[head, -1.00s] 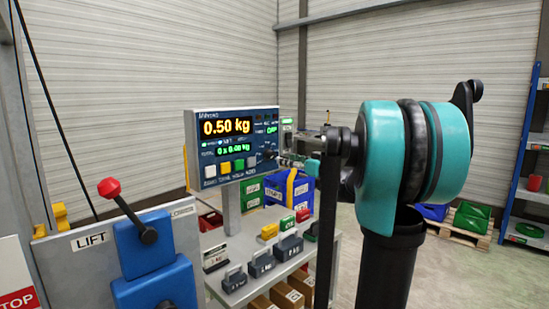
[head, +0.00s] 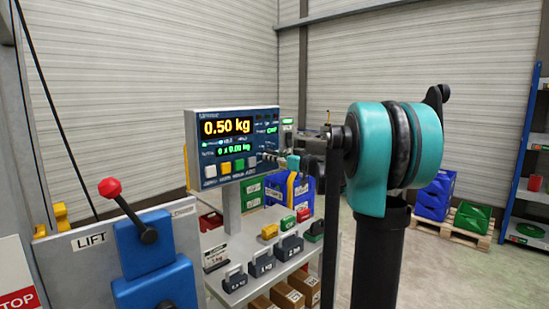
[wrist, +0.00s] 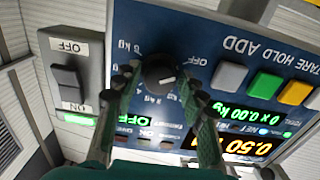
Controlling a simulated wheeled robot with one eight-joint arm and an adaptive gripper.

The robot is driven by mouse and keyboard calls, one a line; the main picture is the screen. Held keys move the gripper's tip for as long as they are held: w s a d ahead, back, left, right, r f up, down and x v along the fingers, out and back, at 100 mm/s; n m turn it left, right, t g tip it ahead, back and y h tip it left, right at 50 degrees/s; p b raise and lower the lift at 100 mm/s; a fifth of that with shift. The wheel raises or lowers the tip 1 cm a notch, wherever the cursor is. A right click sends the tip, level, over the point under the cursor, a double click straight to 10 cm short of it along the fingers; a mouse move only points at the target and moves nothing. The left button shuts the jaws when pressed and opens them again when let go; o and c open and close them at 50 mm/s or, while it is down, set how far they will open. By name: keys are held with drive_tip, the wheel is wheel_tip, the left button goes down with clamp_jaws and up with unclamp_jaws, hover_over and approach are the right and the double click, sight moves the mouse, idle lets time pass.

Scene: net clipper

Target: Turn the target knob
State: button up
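The round black knob (wrist: 159,75) is on the blue front of the scale display, with a small white pointer mark and labels such as OFF and kg around it. In the wrist view my gripper (wrist: 160,78) is open, one finger on each side of the knob with small gaps. I cannot tell how deep the fingers reach. The display reads 0.50 kg.
An OFF/ON rocker switch (wrist: 67,82) sits beside the panel. White, green and yellow buttons (wrist: 265,86) are on the panel. Below stands a table with several weights (head: 262,264). A lift lever with a red knob (head: 109,187) is at the left.

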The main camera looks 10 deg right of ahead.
drive_tip(key=c, duration=0.8)
drive_tip(key=shift+o, duration=0.2)
drive_tip(key=shift+m, duration=3.8)
drive_tip(key=o, duration=1.2)
drive_tip(key=shift+c, duration=0.2)
